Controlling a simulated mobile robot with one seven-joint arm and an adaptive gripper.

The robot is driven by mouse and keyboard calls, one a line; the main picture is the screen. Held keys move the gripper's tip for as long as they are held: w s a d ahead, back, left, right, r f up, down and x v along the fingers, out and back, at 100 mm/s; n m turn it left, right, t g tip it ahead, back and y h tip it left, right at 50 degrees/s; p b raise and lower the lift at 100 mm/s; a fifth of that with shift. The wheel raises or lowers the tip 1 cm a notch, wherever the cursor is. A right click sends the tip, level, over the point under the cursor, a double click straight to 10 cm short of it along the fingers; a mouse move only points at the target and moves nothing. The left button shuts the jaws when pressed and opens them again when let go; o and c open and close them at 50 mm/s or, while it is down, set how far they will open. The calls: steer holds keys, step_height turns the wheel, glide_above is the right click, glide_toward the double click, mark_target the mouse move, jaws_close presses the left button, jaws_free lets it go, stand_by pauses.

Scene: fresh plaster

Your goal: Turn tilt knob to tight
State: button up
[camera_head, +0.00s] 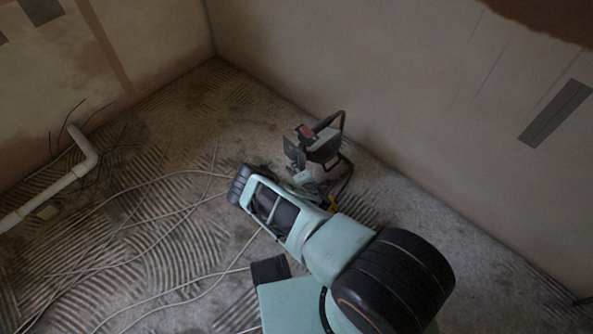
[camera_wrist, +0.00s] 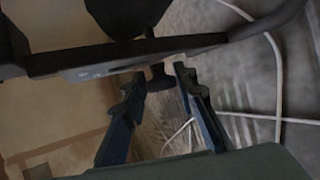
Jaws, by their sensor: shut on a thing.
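A dark work lamp (camera_head: 324,145) with a tubular frame and a red patch stands on the floor near the right wall in the head view. In the wrist view its dark frame (camera_wrist: 200,42) crosses the upper part of the picture. The dark tilt knob (camera_wrist: 160,78) sticks out below the frame, between the fingertips. My gripper (camera_wrist: 158,82) is shut on the knob, with one finger on each side. In the head view my arm hides the knob and most of the gripper. The knob's markings and turn position cannot be made out.
Pale cables (camera_head: 150,225) lie loose across the ridged floor to the left. A white pipe (camera_head: 60,185) runs along the left wall. The right wall (camera_head: 410,90) rises close behind the lamp. The floor toward the far corner is clear.

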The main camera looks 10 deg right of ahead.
steer(key=shift+d+f+m+t+y, duration=0.1)
steer(key=shift+d+m+t+y, duration=0.25)
steer(key=shift+t, duration=0.55)
steer(key=shift+a, duration=0.1)
steer(key=shift+s+a+f+t, duration=0.1)
steer(key=shift+a+t, duration=0.1)
steer(key=shift+t, duration=0.3)
steer(key=o, duration=1.2)
steer(key=shift+c, duration=0.2)
steer(key=shift+r, duration=5)
